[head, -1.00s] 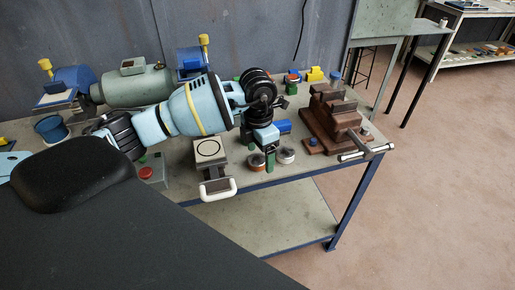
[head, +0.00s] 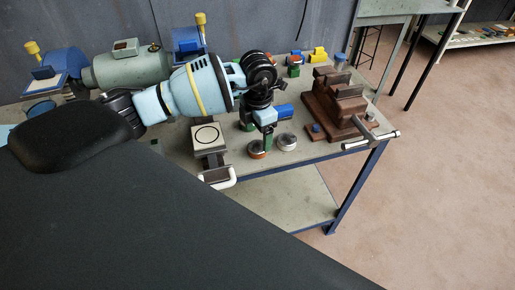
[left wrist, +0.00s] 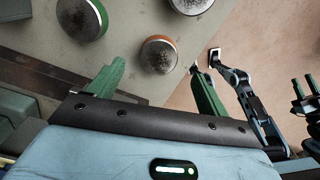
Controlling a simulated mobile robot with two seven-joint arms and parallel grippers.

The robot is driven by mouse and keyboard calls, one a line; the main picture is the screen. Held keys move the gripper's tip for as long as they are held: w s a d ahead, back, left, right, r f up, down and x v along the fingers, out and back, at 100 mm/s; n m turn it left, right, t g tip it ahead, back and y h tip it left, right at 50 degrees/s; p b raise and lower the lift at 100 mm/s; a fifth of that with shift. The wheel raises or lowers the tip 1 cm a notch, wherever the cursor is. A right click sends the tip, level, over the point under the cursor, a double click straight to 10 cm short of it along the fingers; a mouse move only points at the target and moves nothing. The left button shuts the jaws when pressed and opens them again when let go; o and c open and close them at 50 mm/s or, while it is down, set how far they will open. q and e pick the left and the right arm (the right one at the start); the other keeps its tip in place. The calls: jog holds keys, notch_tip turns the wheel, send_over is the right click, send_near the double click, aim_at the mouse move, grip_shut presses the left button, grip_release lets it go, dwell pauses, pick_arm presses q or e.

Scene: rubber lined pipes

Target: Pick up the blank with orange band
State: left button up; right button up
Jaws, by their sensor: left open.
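The blank with the orange band (head: 257,150) stands on the table near its front edge, with a grey, mottled top. In the left wrist view the same orange-banded blank (left wrist: 159,54) shows beyond the fingertips, roughly between the two finger lines. My left gripper (head: 266,138) points down just above and beside it. In the left wrist view the gripper (left wrist: 160,80) has its green fingers wide apart with nothing between them. A plain grey blank (head: 287,142) stands close to its right. A green-banded blank (left wrist: 82,18) shows at the upper left of the wrist view.
A brown vise (head: 335,103) with a long handle stands to the right. A blue piece (head: 285,111) lies behind the gripper. Motors stand along the back.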

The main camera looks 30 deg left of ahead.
aim_at(257, 145)
pick_arm(q)
notch_tip(257, 145, down, 5)
jog(key=shift+a, duration=0.1)
dwell(0.3)
jog(key=shift+r, duration=0.1)
jog(key=c, duration=1.3)
jog(key=shift+c, duration=0.2)
jog(key=shift+r, duration=0.15)
jog(key=shift+w+r, duration=0.1)
jog(key=shift+r, duration=0.25)
notch_tip(257, 145, up, 2)
jog(key=shift+r, duration=0.2)
jog(key=s+d+r, duration=0.1)
jog(key=s+d, duration=0.8)
jog(key=s, duration=0.4)
jog(key=shift+d+r, duration=0.2)
jog(key=shift+r, duration=0.1)
